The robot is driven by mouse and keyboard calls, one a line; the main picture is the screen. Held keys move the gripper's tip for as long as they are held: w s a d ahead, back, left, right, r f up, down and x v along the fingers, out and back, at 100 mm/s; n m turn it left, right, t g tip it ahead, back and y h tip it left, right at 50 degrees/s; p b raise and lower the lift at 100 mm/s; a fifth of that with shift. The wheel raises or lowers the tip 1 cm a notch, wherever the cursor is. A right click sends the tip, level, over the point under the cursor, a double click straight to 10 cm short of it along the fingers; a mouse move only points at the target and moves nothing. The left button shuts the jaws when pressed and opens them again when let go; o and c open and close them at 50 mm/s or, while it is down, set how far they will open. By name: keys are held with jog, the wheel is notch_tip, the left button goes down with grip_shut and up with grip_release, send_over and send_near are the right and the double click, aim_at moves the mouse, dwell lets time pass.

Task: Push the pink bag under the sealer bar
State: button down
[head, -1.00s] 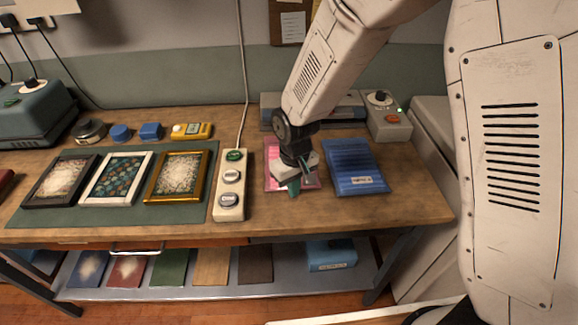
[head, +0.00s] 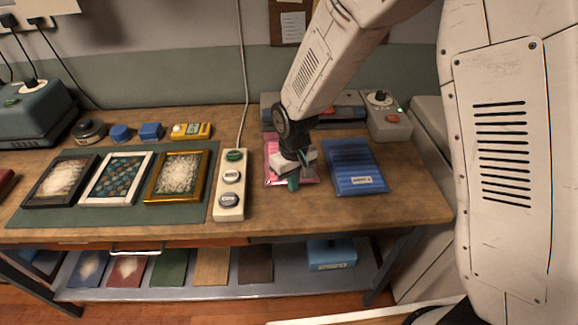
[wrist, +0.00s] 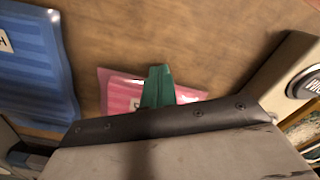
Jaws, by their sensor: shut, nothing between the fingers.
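The pink bag (head: 273,172) lies flat on the wooden table, left of a blue bag, and is partly hidden by my gripper. In the wrist view the pink bag (wrist: 120,92) shows behind the green fingertips. My gripper (head: 293,183) is shut and empty, over the near part of the pink bag; I cannot tell whether the tips touch it. The fingers also show in the wrist view (wrist: 158,85). The sealer (head: 390,120) stands at the back of the table, with a knob and a red button on its right end. My arm hides part of its long bar.
The blue bag (head: 355,168) lies close on the right. A power strip (head: 230,190) with round buttons lies on the left. Several framed pictures lie on a green mat (head: 120,217) further left. Bare table lies in front of the bags.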

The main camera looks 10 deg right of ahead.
jog(key=shift+w, duration=0.1)
jog(key=shift+w, duration=0.9)
jog(key=shift+w, duration=1)
jog(key=shift+w+d, duration=0.1)
jog(key=shift+w, duration=0.05)
jog(key=shift+w, duration=0.85)
jog(key=shift+s, duration=0.2)
